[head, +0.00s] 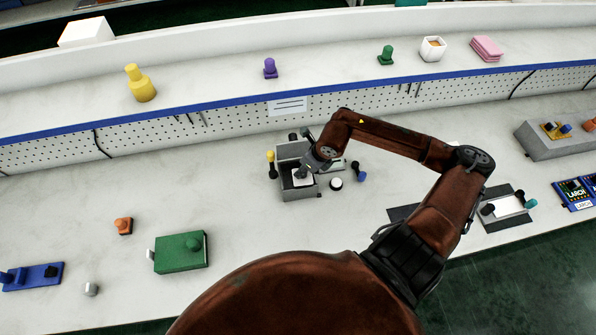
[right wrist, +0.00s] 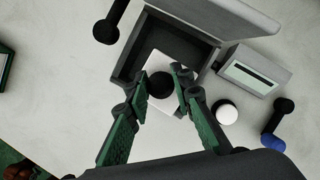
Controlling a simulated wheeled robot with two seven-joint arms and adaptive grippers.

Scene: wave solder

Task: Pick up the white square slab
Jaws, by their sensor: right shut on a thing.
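The white square slab (right wrist: 168,63) lies inside a dark grey open box in the right wrist view, with a round black knob (right wrist: 160,86) on top. In the head view the slab (head: 299,182) shows partly under my right gripper (head: 306,169). The two green-padded fingers of my right gripper (right wrist: 161,84) are shut on the knob, one on each side. The grey box (head: 281,167) stands on the bench with its lid (right wrist: 240,13) swung open. I cannot tell whether the slab is lifted off the box floor. My left gripper is not in view.
A white round button (head: 336,184) and a blue-and-black knobbed piece (head: 360,172) stand right of the box. A yellow-topped piece (head: 271,163) stands close on its left. A green block (head: 180,254) lies front left. The perforated shelf front (head: 235,120) rises behind.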

